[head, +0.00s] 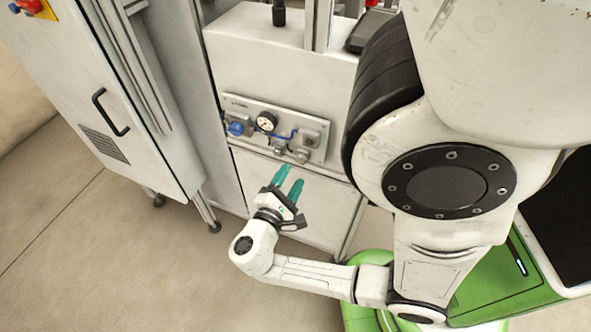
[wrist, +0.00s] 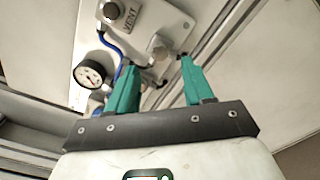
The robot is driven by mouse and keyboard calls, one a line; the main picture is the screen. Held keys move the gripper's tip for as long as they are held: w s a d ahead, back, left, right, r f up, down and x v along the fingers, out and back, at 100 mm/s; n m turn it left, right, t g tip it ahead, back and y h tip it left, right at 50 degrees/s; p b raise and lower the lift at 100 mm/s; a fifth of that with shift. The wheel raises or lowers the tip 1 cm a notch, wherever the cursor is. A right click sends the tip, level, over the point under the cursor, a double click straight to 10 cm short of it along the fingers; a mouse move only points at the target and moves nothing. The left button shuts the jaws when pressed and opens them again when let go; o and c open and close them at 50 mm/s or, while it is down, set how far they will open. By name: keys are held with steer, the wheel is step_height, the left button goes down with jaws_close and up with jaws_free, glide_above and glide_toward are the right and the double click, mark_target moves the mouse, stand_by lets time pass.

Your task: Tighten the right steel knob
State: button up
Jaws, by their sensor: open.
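The panel (head: 285,119) on the white cabinet carries two small steel knobs along its lower edge. The right steel knob (head: 302,155) is close above my gripper (head: 289,175), which is open with teal fingers pointing up toward the panel. In the wrist view a steel knob (wrist: 160,46) shows just beyond the fingertips of my gripper (wrist: 157,62), apart from both fingers. The left steel knob (head: 280,147) is beside it in the head view. In the wrist view the left finger covers part of the fittings.
The panel also has a pressure gauge (head: 266,122), a blue knob (head: 236,129) with blue tubing and a grey vent fitting (head: 310,137). A tall cabinet with a black handle (head: 110,112) stands to the left. Open floor (head: 110,265) lies in front.

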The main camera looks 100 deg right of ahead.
steer(key=v, duration=0.6)
steer(key=shift+b, duration=0.3)
step_height(320, 180, down, 5)
steer(key=w+a+m+t+y, duration=0.25)
steer(key=t+y, duration=0.25)
steer(key=y, duration=0.3)
steer(key=w+a+t+y, duration=0.4)
steer(key=w+a+y, duration=0.2)
steer(key=a, duration=0.5)
steer(key=shift+w+a+r+t+y, duration=0.2)
steer(key=shift+w+a+t+y, duration=0.15)
steer(key=shift+y, duration=0.45)
steer(key=shift+o, duration=0.4)
